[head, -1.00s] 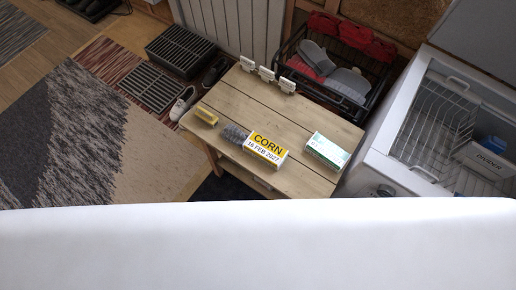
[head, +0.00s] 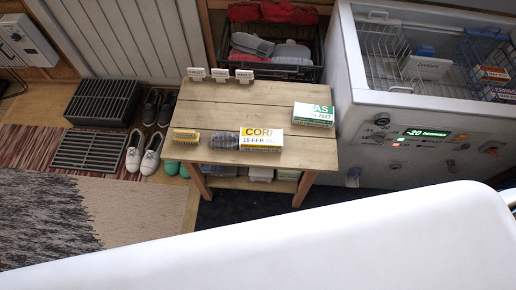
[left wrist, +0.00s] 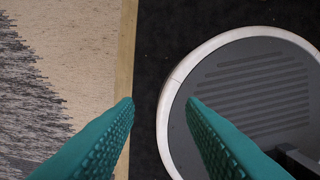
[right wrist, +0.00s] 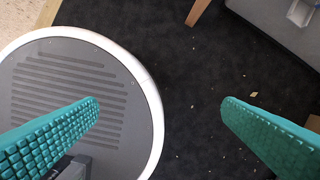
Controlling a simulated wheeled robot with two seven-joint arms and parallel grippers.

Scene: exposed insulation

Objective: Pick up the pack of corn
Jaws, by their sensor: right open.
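The pack of corn (head: 261,139) is a yellow and white box lying on the wooden table (head: 205,108), near its front edge. A grey bumpy object (head: 224,140) sits against or close to its left side. My left gripper (left wrist: 160,101) is open and empty above the floor in the left wrist view. My right gripper (right wrist: 161,99) is open and empty above dark carpet in the right wrist view. Neither gripper shows in the head view, and both are away from the pack.
A green and white pack (head: 313,115) lies at the table's right. A yellow brush (head: 186,135) lies at the left, small white signs (head: 220,76) stand at the back. An open freezer (head: 440,100) stands right of the table. Shoes (head: 151,153) are on the floor at left.

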